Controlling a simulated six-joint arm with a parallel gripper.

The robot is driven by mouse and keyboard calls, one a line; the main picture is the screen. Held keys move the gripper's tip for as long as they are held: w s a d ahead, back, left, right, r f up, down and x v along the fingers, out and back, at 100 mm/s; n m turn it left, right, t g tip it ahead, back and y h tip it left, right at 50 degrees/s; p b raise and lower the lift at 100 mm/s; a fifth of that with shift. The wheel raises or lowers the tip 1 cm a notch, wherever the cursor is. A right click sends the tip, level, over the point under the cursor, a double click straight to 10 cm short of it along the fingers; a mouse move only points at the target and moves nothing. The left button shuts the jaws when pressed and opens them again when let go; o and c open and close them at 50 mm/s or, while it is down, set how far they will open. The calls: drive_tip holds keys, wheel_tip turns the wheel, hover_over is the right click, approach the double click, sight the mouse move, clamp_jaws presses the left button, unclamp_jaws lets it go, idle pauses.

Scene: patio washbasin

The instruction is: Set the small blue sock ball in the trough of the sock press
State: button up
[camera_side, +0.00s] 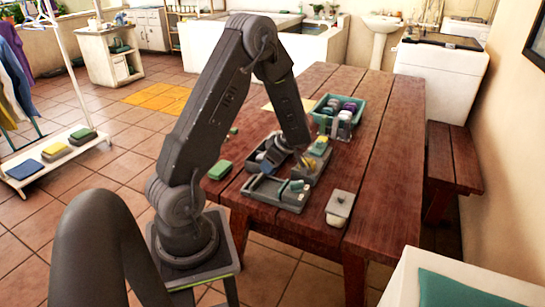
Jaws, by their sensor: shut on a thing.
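My gripper (272,160) is low over the grey trays near the table's front left end, its jaws small and dark in this view. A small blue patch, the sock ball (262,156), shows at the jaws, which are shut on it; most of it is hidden. Just below is a low grey compartmented tray (262,191) with a pale teal piece (296,186) at its right. A grey box with yellow and green pieces (320,145) stands right of my wrist. I cannot tell for sure which grey piece is the sock press, and its trough is not clear.
A teal crate (355,103) with rolled things stands farther back. A pale block with a knob (340,205) lies at the table's front edge. A green folded cloth (220,170) lies at the left edge. The right side of the wooden table (392,140) is clear.

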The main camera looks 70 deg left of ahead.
drive_tip(key=shift+f, duration=3.65)
drive_tip(key=o, duration=1)
